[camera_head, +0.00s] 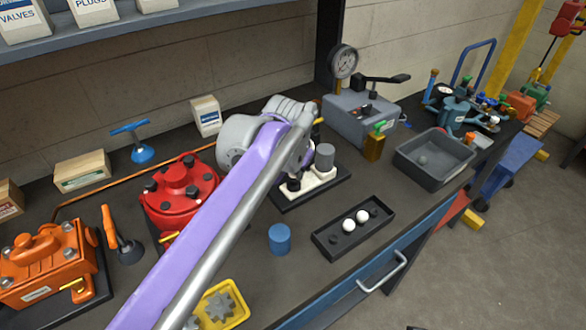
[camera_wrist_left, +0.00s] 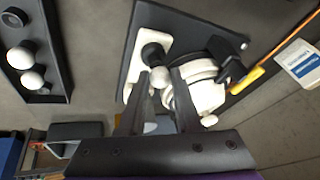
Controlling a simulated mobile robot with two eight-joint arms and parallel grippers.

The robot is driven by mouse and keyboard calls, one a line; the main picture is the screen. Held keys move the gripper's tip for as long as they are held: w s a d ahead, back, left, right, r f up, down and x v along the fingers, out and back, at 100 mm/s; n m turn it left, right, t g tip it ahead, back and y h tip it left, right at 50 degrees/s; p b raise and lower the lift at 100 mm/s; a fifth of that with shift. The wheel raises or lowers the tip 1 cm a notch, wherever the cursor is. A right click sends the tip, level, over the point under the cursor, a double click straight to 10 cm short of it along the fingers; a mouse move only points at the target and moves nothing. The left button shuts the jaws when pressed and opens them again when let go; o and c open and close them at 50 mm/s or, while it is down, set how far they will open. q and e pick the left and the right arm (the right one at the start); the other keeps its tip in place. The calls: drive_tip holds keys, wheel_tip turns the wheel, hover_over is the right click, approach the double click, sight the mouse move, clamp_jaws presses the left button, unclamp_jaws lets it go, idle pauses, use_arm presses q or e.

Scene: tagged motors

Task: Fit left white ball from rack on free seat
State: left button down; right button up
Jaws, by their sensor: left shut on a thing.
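In the left wrist view, my left gripper (camera_wrist_left: 159,82) is shut on a small white ball (camera_wrist_left: 160,78) between its fingertips. The held ball is close to a white-based assembly on a dark plate (camera_wrist_left: 135,45). A dark round part (camera_wrist_left: 152,52) lies just beyond the fingertips; I cannot tell whether the ball touches it. In the head view my purple left arm hides the gripper and much of the assembly (camera_head: 318,188). The black rack (camera_head: 328,246) holds two white balls (camera_head: 348,224) (camera_head: 362,216) and dark round places at its ends. My right gripper is not in view.
A blue cylinder (camera_head: 279,239) stands left of the rack. A grey bin (camera_head: 435,160) and a gauge box (camera_head: 360,112) stand behind and right. A red housing (camera_head: 180,190) and a yellow gear tray (camera_head: 225,302) are near my arm. The bench has bare room around the rack.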

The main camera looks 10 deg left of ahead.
use_arm(q)
drive_tip(key=shift+f, duration=0.55)
drive_tip(key=c, duration=0.5)
unclamp_jaws()
drive_tip(key=shift+r, duration=0.1)
wheel_tip(320, 180, up, 6)
drive_tip(key=p, duration=0.5)
drive_tip(key=v, duration=1)
drive_tip(key=shift+s+r+p, duration=0.15)
drive_tip(key=shift+r+p, duration=0.15)
drive_tip(key=shift+p, duration=0.1)
